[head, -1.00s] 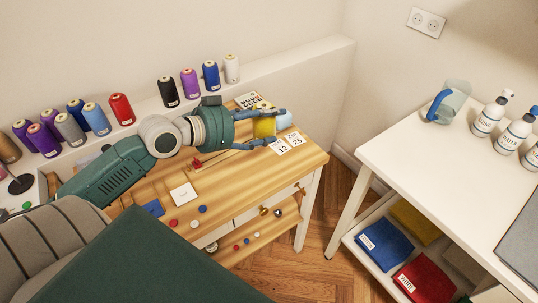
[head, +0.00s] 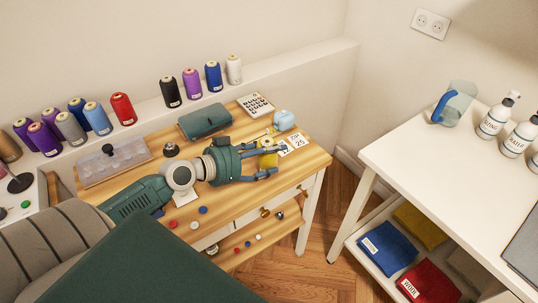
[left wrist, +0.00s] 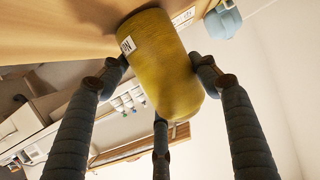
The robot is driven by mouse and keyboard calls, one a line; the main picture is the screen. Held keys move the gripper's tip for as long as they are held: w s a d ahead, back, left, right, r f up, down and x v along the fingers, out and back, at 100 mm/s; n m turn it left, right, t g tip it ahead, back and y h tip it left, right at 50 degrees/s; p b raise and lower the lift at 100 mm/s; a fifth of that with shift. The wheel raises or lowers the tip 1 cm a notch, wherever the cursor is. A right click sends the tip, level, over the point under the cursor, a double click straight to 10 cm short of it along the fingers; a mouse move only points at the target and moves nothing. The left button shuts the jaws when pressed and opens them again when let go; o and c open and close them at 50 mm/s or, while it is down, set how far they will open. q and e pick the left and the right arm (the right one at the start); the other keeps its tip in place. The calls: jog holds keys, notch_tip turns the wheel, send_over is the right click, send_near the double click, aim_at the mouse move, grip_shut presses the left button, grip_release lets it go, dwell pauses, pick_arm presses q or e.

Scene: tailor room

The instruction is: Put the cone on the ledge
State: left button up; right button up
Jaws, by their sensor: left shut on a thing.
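A yellow thread cone (head: 267,160) is between the fingers of my left gripper (head: 274,161), over the right part of the wooden table. The left wrist view shows the yellow cone (left wrist: 160,62) large and tilted, with a white label, gripped by the dark fingers. The fingers hide part of it in the head view. The white ledge (head: 300,62) runs along the wall behind the table. Several thread cones stand on it, including a red one (head: 122,109), a black one (head: 169,92) and a white one (head: 234,69). My right gripper is not in view.
The wooden table (head: 300,165) holds a green case (head: 205,121), a calculator (head: 256,104), a light-blue item (head: 284,120), calendar cards and buttons. The ledge has free room between the red and black cones and right of the white cone. A white table (head: 410,150) stands at right.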

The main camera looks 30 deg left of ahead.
pick_arm(q)
jog(key=shift+f, duration=0.15)
jog(key=o, duration=1.2)
jog(key=shift+o, duration=0.2)
